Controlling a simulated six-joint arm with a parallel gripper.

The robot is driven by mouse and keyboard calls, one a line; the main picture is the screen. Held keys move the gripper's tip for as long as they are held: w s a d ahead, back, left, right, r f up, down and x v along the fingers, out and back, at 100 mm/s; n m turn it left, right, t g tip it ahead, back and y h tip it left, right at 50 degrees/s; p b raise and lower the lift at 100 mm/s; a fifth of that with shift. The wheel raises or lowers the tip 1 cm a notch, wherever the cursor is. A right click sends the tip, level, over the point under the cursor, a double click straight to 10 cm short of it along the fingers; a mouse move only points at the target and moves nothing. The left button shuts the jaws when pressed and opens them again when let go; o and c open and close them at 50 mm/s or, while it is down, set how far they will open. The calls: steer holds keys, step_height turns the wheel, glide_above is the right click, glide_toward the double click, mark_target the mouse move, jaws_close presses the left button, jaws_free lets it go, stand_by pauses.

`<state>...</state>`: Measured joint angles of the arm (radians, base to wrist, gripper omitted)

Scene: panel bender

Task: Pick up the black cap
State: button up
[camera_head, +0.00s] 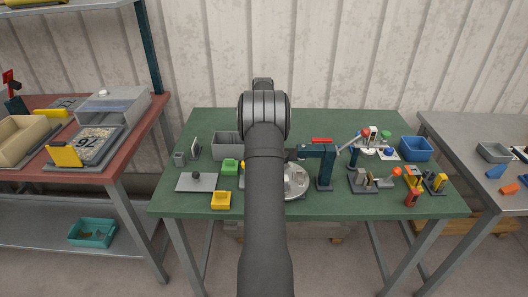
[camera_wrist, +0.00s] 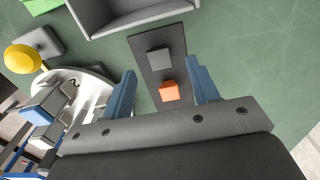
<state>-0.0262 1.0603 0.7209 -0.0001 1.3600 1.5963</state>
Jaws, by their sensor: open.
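A small dark rounded piece (camera_head: 196,175), which may be the black cap, sits on a grey plate (camera_head: 184,185) at the left front of the green table. I cannot confirm that it is the cap, and I cannot make it out in the wrist view. My gripper (camera_wrist: 160,87) shows in the wrist view with its two blue fingers wide apart and nothing held. Beyond and between the fingers lies a dark plate (camera_wrist: 149,74) with a grey block (camera_wrist: 159,60) and an orange block (camera_wrist: 169,91). In the head view my arm hides the gripper.
A grey bin (camera_wrist: 138,24) stands beyond the dark plate. A silver disc (camera_head: 297,181), a blue press-like stand (camera_head: 326,168) and several small fixtures crowd the table's right half.

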steer(key=f, duration=0.4)
steer(key=shift+d+f, duration=0.2)
steer(key=c, duration=1)
